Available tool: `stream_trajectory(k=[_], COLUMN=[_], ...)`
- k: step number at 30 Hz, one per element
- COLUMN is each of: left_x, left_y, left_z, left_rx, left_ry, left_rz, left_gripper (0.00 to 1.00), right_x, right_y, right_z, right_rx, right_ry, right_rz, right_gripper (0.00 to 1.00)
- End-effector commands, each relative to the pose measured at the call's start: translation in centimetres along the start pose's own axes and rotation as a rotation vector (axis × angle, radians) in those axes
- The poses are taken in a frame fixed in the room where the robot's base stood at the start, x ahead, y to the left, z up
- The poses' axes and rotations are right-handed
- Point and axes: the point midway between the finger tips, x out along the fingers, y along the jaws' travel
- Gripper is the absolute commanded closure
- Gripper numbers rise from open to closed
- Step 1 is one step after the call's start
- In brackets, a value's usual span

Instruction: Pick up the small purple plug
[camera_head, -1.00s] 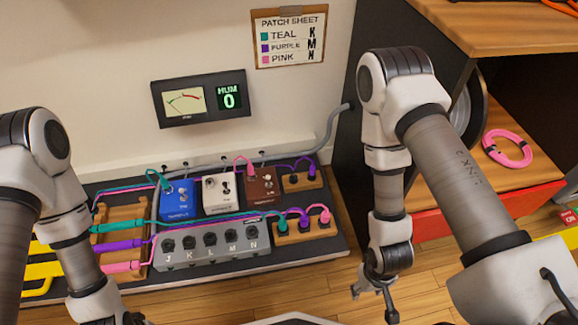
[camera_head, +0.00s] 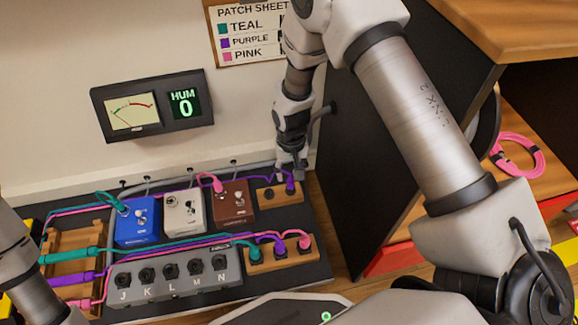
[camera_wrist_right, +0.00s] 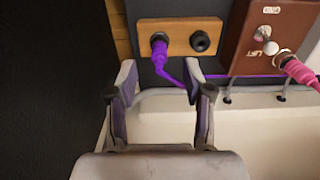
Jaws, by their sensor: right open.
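The small purple plug (camera_head: 290,187) stands in the right-hand socket of the small back wooden block (camera_head: 266,197). In the right wrist view the plug (camera_wrist_right: 159,47) sits upside the fingertips, its purple cable trailing toward the right finger. My right gripper (camera_head: 291,166) is just above and behind the plug in the head view; in the wrist view its open fingers (camera_wrist_right: 160,76) point at the plug, with nothing held. Another purple plug (camera_head: 279,246) is in the front wooden block (camera_head: 289,259). My left gripper is out of view; only its arm shows at the left.
A brown pedal (camera_head: 233,203) with a pink plug (camera_wrist_right: 297,71) stands beside the back block. White and blue pedals and a grey switch box (camera_head: 170,275) lie further left. The wall is close behind; a dark cabinet (camera_head: 375,140) stands to the right.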

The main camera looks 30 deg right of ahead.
Motion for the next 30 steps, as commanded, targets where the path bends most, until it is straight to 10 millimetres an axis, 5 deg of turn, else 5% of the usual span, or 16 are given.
stream_trajectory(k=[17,24,25,29,30], left_x=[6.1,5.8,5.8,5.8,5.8], left_y=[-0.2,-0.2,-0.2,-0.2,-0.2], left_z=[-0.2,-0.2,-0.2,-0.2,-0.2], left_rx=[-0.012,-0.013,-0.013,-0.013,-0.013], left_ry=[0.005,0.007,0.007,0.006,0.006], left_rz=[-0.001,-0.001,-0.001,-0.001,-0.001], left_gripper=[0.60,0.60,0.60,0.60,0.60], right_x=[7.6,7.6,7.6,7.6,7.6], right_y=[0.0,0.0,0.0,0.0,0.0], right_z=[-0.3,-0.3,-0.3,-0.3,-0.3], right_rx=[-0.001,-0.001,-0.001,-0.001,-0.001], right_ry=[0.006,0.007,0.007,0.007,0.007], right_rz=[-0.001,-0.001,-0.001,-0.001,-0.001], right_gripper=[0.49,0.49,0.53,0.99,1.00])
